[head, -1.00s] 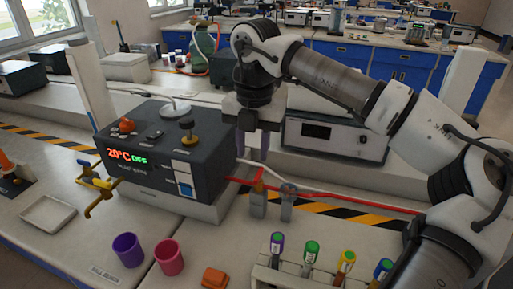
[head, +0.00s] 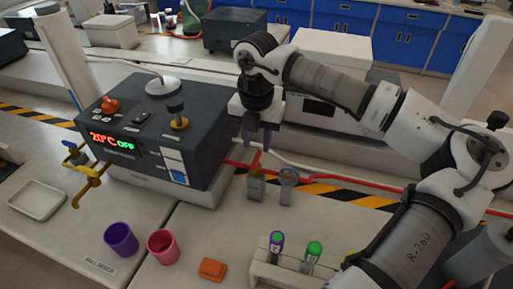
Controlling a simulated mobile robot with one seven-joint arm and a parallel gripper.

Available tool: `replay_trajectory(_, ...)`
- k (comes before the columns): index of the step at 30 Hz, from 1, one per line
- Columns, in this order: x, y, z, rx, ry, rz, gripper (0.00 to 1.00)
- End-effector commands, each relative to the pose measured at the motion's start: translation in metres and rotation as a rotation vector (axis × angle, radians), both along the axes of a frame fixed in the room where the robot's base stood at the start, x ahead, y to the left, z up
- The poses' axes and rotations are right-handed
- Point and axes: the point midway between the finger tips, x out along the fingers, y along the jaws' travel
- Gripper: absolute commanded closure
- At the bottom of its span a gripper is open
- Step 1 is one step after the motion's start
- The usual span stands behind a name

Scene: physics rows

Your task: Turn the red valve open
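The red valve (head: 256,184) stands on the bench just right of the dark control box. Its body is grey-brown, and its red handle is partly hidden at the top, close under my gripper. A red tube runs along the bench by it. My gripper (head: 257,143) points down above the valve, with its two purple-grey fingers apart and nothing seen between them. I cannot tell whether a finger touches the handle. A similar valve with a blue-grey handle (head: 288,186) stands close on the right.
The control box (head: 150,135) reads 20°C OFF. A yellow tap (head: 91,180), purple cup (head: 121,239), pink cup (head: 163,246), orange block (head: 212,269) and tube rack (head: 290,283) stand around the front. The bench between the valves and rack is clear.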

Motion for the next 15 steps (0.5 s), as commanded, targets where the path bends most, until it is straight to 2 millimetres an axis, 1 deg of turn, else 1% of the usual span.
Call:
replay_trajectory(3, -0.001, 0.001, -0.019, 0.003, 0.002, 0.002, 0.66)
replay_trajectory(7, 0.000, 0.000, -0.035, 0.001, 0.002, 0.001, 0.66)
replay_trajectory(10, 0.000, 0.000, -0.041, 0.001, 0.000, 0.001, 0.66)
replay_trajectory(15, 0.000, 0.000, -0.045, 0.000, -0.001, 0.001, 0.66)
